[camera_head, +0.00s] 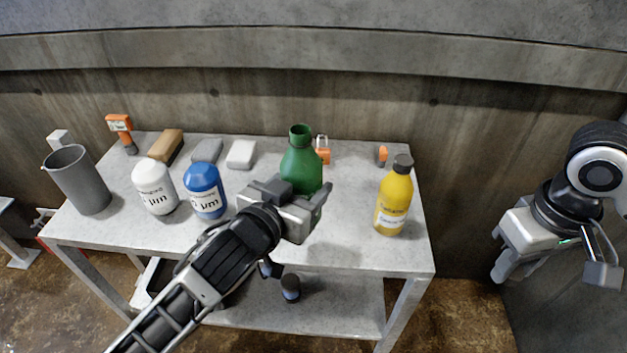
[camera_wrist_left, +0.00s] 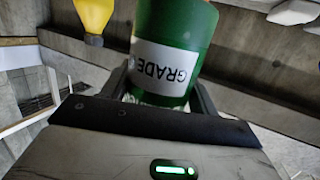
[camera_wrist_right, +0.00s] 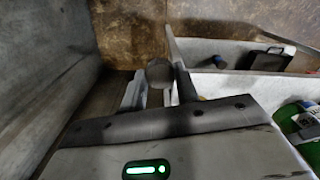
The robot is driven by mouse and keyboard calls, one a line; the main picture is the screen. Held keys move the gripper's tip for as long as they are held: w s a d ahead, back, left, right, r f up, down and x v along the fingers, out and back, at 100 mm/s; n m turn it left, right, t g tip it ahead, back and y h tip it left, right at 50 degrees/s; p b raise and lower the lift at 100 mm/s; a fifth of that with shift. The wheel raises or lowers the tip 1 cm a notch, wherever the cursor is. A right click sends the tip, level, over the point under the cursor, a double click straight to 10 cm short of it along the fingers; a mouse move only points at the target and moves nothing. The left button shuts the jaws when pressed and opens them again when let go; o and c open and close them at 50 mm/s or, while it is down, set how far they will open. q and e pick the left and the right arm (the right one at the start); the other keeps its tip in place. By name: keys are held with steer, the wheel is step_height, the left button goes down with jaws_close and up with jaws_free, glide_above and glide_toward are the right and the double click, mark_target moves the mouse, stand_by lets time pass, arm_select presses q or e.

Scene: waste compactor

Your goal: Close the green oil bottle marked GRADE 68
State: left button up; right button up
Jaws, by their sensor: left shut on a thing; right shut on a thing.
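The green oil bottle (camera_head: 301,165) stands upright over the middle of the table, and its mouth at the top looks open with no cap on it. My left gripper (camera_head: 292,196) is shut around its lower body from the front. The left wrist view shows the bottle (camera_wrist_left: 180,35) between the fingers, its white label reading GRADE, with the number not readable. My right gripper (camera_head: 506,272) is off the table's right side, well apart from the bottle. In the right wrist view it is shut on a small grey round thing (camera_wrist_right: 158,70), which looks like a cap.
A yellow bottle (camera_head: 395,200) with a dark cap stands right of the green one. A blue bottle (camera_head: 205,190), white bottle (camera_head: 154,187) and grey bin (camera_head: 78,180) stand left. A padlock-like orange thing (camera_head: 323,155) is behind. The table's (camera_head: 355,252) front right is clear.

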arm_select(q)
steer(key=shift+s+a+r, duration=0.45)
steer(key=shift+s+a, duration=0.1)
steer(key=shift+s, duration=0.2)
steer(key=shift+s+a+r, duration=0.4)
steer(key=shift+s+a, duration=0.1)
steer(key=shift+s, duration=0.25)
steer(key=o, duration=0.3)
steer(key=c, duration=0.5)
steer(key=shift+s, duration=0.1)
